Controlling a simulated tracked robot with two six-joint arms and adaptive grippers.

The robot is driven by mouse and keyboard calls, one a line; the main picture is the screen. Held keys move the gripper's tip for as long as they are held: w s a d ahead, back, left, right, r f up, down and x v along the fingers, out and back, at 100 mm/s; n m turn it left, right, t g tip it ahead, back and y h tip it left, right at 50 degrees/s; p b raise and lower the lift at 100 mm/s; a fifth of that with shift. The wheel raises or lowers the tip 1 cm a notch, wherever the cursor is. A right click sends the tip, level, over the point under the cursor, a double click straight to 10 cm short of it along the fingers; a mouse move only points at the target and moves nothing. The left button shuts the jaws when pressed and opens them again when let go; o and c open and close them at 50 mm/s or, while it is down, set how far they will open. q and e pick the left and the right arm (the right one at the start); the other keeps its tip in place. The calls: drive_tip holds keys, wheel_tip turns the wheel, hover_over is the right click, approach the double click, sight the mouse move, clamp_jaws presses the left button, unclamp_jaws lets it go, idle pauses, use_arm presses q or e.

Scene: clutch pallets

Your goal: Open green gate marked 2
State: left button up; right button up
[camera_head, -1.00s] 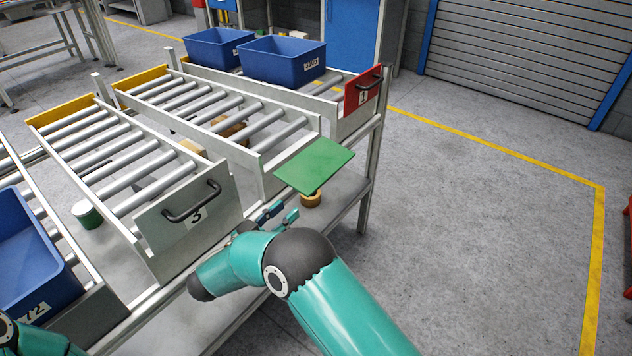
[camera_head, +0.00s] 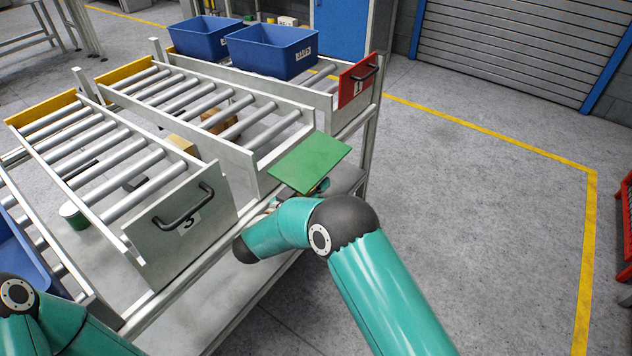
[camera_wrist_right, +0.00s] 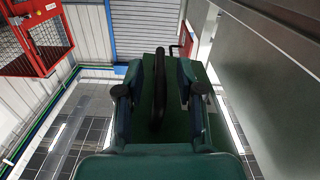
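The green gate (camera_head: 310,162) is at the near end of the middle roller lane (camera_head: 215,105) in the head view. It is tilted outward, its plain upper face showing; no number is readable on it. My right gripper (camera_head: 322,187) is mostly hidden under the gate's outer edge. In the right wrist view the gate's green face (camera_wrist_right: 175,128) carries a dark bar handle (camera_wrist_right: 159,85). The handle lies between the spread fingers of my right gripper (camera_wrist_right: 160,92), with gaps on both sides. My left arm shows at bottom left, but its gripper is out of view.
The grey gate marked 3 (camera_head: 185,225) stands upright beside the middle lane. The red gate marked 1 (camera_head: 358,80) is upright on the far lane. Blue bins (camera_head: 272,52) sit on the far lane.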

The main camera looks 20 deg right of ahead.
drive_tip(key=shift+a, duration=0.15)
clamp_jaws()
